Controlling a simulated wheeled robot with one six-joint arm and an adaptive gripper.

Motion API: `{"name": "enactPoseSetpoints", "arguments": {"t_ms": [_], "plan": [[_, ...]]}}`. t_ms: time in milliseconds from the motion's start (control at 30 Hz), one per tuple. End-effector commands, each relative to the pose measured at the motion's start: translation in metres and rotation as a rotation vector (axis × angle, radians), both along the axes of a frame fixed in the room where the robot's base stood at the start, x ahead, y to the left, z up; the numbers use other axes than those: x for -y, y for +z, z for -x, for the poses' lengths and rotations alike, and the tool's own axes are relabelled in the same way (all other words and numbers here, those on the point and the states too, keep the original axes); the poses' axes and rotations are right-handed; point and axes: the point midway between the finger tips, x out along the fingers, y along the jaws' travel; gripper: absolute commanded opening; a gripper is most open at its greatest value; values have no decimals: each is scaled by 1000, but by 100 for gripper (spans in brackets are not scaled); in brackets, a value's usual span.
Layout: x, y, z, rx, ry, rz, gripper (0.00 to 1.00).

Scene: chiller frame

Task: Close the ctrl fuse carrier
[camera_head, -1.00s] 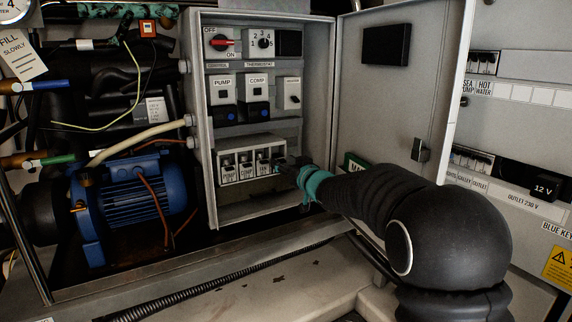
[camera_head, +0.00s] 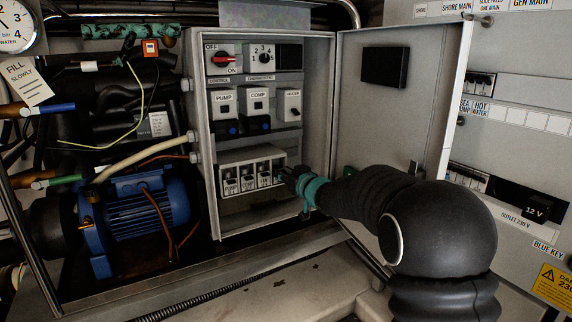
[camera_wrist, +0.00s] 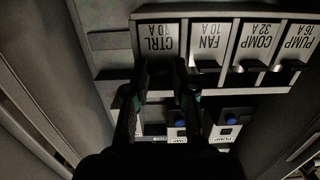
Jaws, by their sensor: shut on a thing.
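The ctrl fuse carrier (camera_wrist: 160,42), labelled CTRL 10 A, is at the left end of the row in the wrist view, where the labels appear upside down. My gripper (camera_wrist: 164,78) has its two dark fingers on either side of the carrier's dark lower part and is shut on it. In the head view my gripper (camera_head: 287,173) reaches the right end of the fuse row and hides most of the ctrl carrier. How far the carrier is tilted is too dark to tell.
The fan (camera_wrist: 209,42), comp (camera_wrist: 256,42) and pump (camera_wrist: 300,42) carriers sit beside it. Switches, including the red rotary one (camera_head: 222,59), are above. A blue pump (camera_head: 140,210) is at left.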

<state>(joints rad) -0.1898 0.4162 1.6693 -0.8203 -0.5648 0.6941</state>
Motion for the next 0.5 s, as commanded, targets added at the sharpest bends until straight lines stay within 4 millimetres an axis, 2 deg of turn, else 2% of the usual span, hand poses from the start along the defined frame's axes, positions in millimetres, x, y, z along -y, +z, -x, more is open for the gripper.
{"name": "enactPoseSetpoints", "arguments": {"t_ms": [33,500], "plan": [[0,9,-1,-12,-1,7,0],[-3,8,-5,-102,-1,68,0]]}}
